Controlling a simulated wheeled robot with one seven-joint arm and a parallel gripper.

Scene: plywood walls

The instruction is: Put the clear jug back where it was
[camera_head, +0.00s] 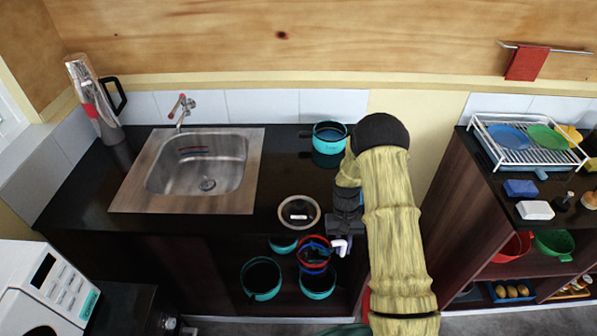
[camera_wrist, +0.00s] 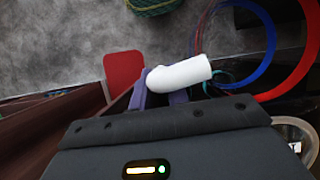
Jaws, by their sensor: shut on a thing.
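My gripper (camera_head: 342,232) is low at the front of the dark counter, by the open shelf below. It is shut on a white curved piece (camera_wrist: 182,75), which looks like a handle; this piece also shows in the head view (camera_head: 341,247). Red and blue rings (camera_head: 313,255) are just left of it, and loom large in the wrist view. I cannot tell whether the white piece joins them or a clear body. A tall, shiny, partly see-through jug-like vessel (camera_head: 92,95) with a black handle stands at the counter's back left corner.
A sink (camera_head: 205,170) fills the counter's middle left. A turquoise pot (camera_head: 329,138) stands at the back, a round lidded item (camera_head: 299,213) at the front edge. Turquoise pots (camera_head: 261,280) sit below. The right cabinet holds a dish rack (camera_head: 525,145). A white microwave (camera_head: 48,288) is front left.

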